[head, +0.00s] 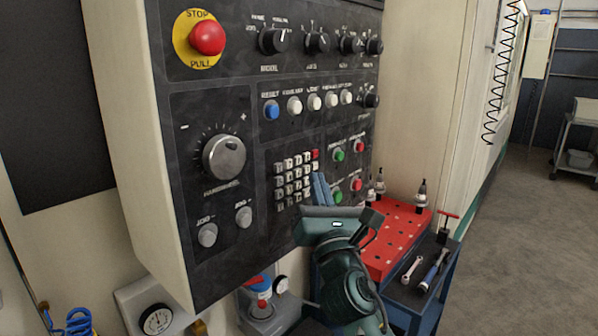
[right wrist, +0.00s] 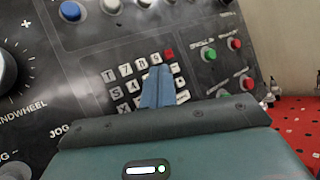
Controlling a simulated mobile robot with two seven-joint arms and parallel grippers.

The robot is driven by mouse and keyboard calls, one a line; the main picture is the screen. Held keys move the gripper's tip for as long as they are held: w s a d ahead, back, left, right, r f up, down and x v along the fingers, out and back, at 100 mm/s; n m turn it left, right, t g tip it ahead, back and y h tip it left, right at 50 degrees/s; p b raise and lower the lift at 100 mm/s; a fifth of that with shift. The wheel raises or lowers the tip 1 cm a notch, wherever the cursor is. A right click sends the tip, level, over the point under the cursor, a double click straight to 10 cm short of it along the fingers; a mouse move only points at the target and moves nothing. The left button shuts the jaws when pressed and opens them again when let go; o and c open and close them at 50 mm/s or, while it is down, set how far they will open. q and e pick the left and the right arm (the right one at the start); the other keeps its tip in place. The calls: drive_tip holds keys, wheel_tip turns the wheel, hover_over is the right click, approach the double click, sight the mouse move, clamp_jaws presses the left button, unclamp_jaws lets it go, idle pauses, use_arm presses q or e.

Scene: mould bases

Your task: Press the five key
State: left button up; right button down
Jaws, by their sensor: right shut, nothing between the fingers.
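The keypad (head: 292,180) is a block of pale square keys with one red key at its top right corner, on the dark control panel (head: 258,235). It also shows in the right wrist view (right wrist: 124,88), where its right part is hidden behind my fingers. The five key cannot be made out clearly; it lies by or behind the fingertips. My right gripper (head: 319,180) is shut and empty, its blue fingers (right wrist: 157,80) together and pointing at the keypad. Whether the tips touch a key cannot be told. My left gripper is not in view.
Green and red buttons (head: 358,147) sit right of the keypad. A red stop button (head: 207,38), knobs and a handwheel (head: 224,158) are on the same panel. A red tool block (head: 395,235) stands on a blue cart at lower right.

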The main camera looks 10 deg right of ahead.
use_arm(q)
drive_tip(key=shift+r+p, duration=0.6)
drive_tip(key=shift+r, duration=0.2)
use_arm(e)
drive_tip(key=s+d, duration=0.2)
drive_tip(key=s, duration=0.1)
drive_tip(key=shift+s+d, duration=0.15)
drive_tip(key=shift+d, duration=0.1)
idle(1.3)
